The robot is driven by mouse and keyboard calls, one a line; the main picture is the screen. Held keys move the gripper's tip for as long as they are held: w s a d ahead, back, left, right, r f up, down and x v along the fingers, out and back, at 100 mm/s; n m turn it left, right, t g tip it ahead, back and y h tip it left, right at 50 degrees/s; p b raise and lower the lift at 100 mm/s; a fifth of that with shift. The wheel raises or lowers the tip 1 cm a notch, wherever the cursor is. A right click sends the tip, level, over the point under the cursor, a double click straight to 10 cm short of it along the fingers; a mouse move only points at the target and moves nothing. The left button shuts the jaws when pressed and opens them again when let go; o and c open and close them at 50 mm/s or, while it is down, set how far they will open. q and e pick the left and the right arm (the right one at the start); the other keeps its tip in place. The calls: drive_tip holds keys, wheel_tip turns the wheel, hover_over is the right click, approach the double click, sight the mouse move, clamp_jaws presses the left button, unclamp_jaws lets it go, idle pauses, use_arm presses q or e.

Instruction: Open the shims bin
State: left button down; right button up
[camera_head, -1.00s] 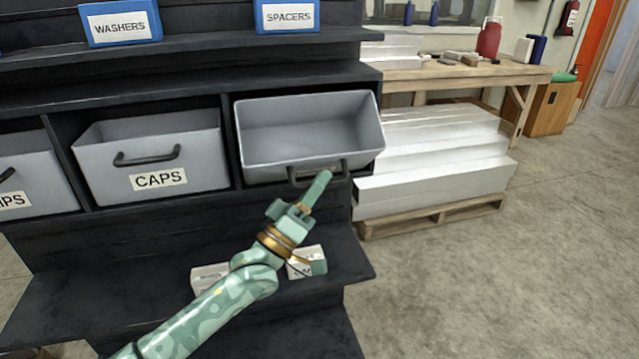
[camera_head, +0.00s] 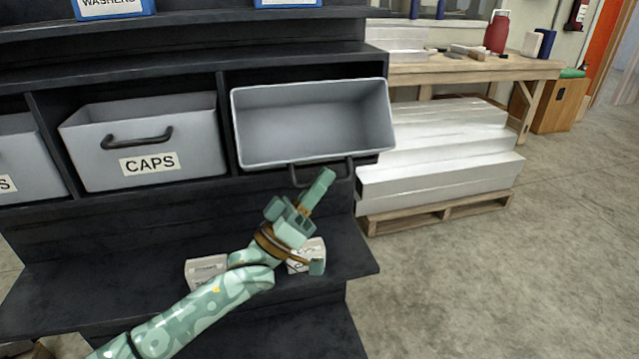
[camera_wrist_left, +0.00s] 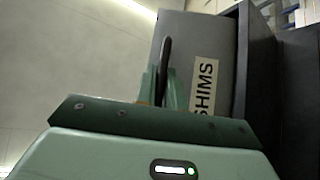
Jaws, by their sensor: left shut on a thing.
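The shims bin (camera_head: 310,122) is the grey bin at the right end of the shelf row. It is tipped forward, with its open top facing me, and its inside looks empty. Its black handle (camera_head: 349,172) is on the front, below the rim. My left gripper (camera_head: 318,187) is at this handle and shut on it. In the left wrist view, the SHIMS label (camera_wrist_left: 205,86) shows on the bin's front, beside the handle (camera_wrist_left: 165,58) between my left fingers (camera_wrist_left: 161,88). My right gripper is not in view.
The CAPS bin (camera_head: 150,145) sits upright to the left, with another bin (camera_head: 25,160) beyond it. Small boxes (camera_head: 206,270) lie on the lower shelf (camera_head: 110,285) near my left arm. White stock on a pallet (camera_head: 440,212) stands right of the shelf. The floor at right is clear.

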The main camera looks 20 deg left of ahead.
use_arm(q)
drive_tip(key=c, duration=1.5)
unclamp_jaws()
drive_tip(key=shift+a, duration=0.1)
